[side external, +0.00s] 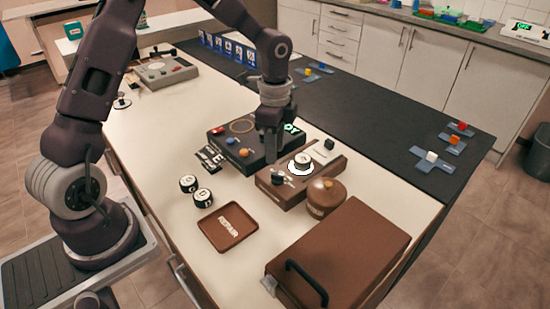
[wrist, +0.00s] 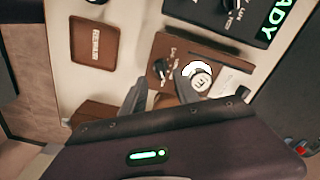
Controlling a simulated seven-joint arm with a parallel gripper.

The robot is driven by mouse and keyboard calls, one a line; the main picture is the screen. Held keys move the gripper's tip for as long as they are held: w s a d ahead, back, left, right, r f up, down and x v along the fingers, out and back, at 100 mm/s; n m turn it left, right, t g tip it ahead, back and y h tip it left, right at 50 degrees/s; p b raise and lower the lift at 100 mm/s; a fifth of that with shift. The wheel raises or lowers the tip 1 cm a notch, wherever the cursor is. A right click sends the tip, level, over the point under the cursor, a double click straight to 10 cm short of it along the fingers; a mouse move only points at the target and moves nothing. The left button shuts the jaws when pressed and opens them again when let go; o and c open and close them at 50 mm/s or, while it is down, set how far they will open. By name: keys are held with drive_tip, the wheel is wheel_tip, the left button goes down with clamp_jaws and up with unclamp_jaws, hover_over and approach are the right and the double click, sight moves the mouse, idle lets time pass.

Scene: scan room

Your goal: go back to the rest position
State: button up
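My gripper (side external: 270,150) points down above the worktable, close over the brown control box (side external: 285,190). In the wrist view my gripper (wrist: 160,80) has its two dark fingers apart, with no object visible between them. I cannot tell from these views how far the fingertips are above the box.
A black console (side external: 240,140) with a green lit display stands behind the brown box. A round brown jar (side external: 325,197), a large brown case (side external: 345,255), a brown "REPAIR" tray (side external: 228,228) and two small round pieces (side external: 203,198) surround the area.

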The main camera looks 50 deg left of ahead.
drive_tip(key=shift+r, duration=0.1)
drive_tip(key=s+d+r+n+t+y, duration=0.15)
drive_tip(key=s+r+n, duration=0.35)
drive_tip(key=s+r, duration=0.65)
drive_tip(key=s+d+r+n+t, duration=0.1)
drive_tip(key=s+r+n+t, duration=0.1)
drive_tip(key=s, duration=0.4)
drive_tip(key=s+d+r+n+t+h, duration=0.1)
drive_tip(key=s+r+n+t, duration=0.1)
drive_tip(key=s+n, duration=0.3)
drive_tip(key=shift+s+d+r, duration=0.4)
drive_tip(key=shift+s+r, duration=0.5)
drive_tip(key=shift+s, duration=0.35)
drive_tip(key=shift+h, duration=0.25)
